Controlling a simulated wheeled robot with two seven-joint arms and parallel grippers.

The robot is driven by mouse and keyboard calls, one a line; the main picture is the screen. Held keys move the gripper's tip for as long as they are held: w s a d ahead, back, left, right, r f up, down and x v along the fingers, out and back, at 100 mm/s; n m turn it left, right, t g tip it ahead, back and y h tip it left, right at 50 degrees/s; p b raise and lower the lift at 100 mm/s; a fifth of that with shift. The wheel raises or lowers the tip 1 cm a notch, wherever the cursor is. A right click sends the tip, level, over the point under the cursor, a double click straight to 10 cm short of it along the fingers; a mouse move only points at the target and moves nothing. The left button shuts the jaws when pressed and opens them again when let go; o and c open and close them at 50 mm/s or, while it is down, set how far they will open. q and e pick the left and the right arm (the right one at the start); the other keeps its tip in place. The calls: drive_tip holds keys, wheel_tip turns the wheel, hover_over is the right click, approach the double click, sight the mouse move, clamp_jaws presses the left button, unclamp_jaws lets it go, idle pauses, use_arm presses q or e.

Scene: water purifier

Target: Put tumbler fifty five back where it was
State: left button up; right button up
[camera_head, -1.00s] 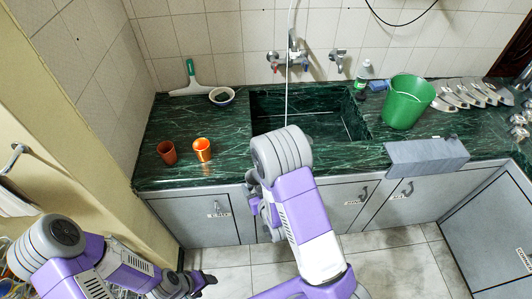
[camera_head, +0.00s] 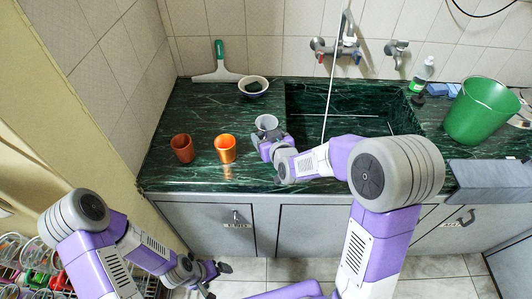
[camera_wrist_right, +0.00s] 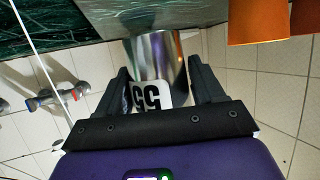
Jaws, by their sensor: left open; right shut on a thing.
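Tumbler fifty five is a shiny metal cup (camera_wrist_right: 160,50) with a white "55" label in the right wrist view. My right gripper (camera_wrist_right: 160,92) is shut on it. In the head view the tumbler (camera_head: 266,122) looks upright at the counter, right of the orange tumbler and left of the sink. My right gripper (camera_head: 268,140) is on its near side. I cannot tell whether its base touches the counter. My left gripper (camera_head: 212,279) is open and empty, low in front of the cabinets.
A shiny orange tumbler (camera_head: 225,149) and a brown tumbler (camera_head: 183,148) stand on the green counter (camera_head: 200,105). A bowl (camera_head: 253,86) and a squeegee (camera_head: 219,67) are behind. The sink (camera_head: 350,105) and green bucket (camera_head: 480,110) lie to the right.

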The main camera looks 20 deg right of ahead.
wheel_tip(320, 180, down, 6)
drive_tip(key=shift+f+b, duration=0.1)
drive_tip(key=shift+b, duration=0.9)
drive_tip(key=o, duration=1.1)
drive_tip(key=shift+o, duration=0.2)
